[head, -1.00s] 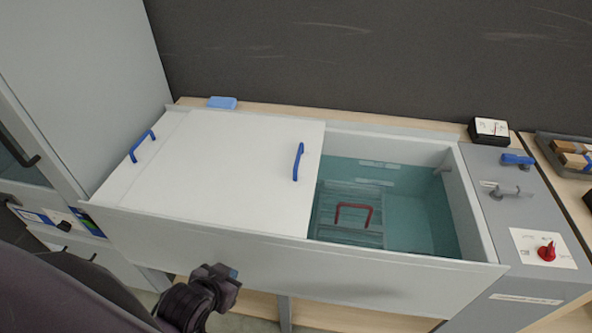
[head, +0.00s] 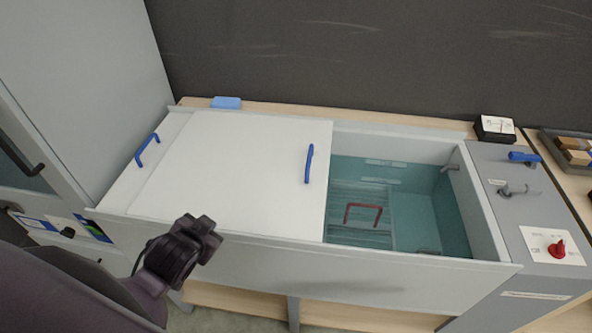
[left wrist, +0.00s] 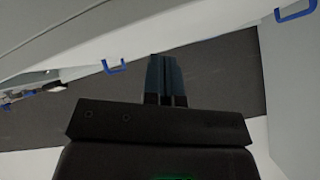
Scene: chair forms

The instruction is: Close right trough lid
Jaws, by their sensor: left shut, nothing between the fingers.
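The trough (head: 400,272) is a long grey-white tank with white lids over its left part. The upper white lid (head: 235,170) has a blue handle (head: 309,163) near its right edge. A second blue handle (head: 147,150) is at the far left, on a lid strip (head: 150,182). The right part is uncovered, showing teal liquid (head: 410,215) and a red handle (head: 362,214) inside. My right gripper is out of view.
A grey control panel (head: 515,225) with a red knob (head: 557,249) and blue lever (head: 524,157) adjoins the trough's right end. A blue block (head: 226,102) and black box (head: 494,129) are on the back ledge. A tall grey cabinet (head: 85,80) stands left.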

